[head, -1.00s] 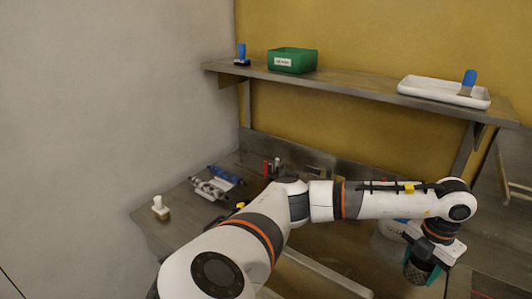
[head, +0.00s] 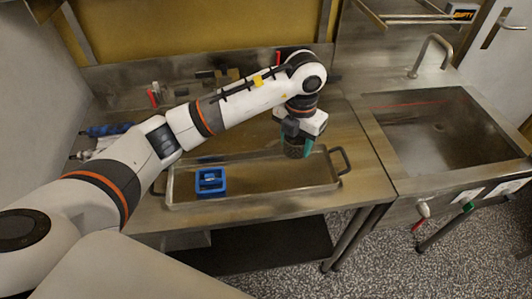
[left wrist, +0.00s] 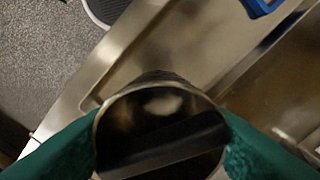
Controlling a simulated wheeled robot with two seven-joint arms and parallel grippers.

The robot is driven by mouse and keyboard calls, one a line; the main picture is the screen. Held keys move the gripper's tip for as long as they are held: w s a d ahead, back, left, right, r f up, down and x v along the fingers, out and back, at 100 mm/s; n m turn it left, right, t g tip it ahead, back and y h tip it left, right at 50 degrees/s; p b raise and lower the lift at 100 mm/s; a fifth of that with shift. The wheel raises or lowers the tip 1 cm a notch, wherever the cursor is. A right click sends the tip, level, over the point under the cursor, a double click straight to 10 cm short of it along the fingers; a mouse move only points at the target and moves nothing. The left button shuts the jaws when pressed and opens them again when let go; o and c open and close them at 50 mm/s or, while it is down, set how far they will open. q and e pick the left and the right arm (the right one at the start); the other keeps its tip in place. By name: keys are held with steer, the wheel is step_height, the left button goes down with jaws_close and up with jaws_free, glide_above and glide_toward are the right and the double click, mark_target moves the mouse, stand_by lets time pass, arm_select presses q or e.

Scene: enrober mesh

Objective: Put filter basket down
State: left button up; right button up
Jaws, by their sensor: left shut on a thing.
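The filter basket (head: 294,150), a dark mesh cylinder with an open top, is in my left gripper (head: 302,146). In the left wrist view the basket's round rim (left wrist: 158,82) sits between the green fingers of the gripper (left wrist: 160,140), which is shut on it. The basket is at the right part of a long metal tray (head: 265,180) with end handles. I cannot tell whether its underside touches the tray. A blue square holder (head: 211,181) stands in the tray's left part. My right gripper is not in view.
The tray lies on a steel workbench (head: 365,160). A sink (head: 425,130) with a tap (head: 432,50) is to the right. Blue and white tools (head: 105,130) and a red item (head: 154,97) are at the back left. The tray is bare between holder and basket.

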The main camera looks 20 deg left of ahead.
arm_select(q)
steer(key=p, duration=0.1)
glide_above(292, 173)
step_height(292, 173, down, 5)
steer(key=shift+d+r, duration=0.1)
steer(key=shift+r, duration=0.05)
steer(key=shift+f+p, duration=0.6)
steer(key=shift+f, duration=1.8)
steer(key=shift+f, duration=0.1)
steer(key=o, duration=1)
steer(key=shift+r, duration=0.55)
step_height(292, 173, up, 11)
steer(key=b, duration=0.3)
steer(key=shift+s+r, duration=0.1)
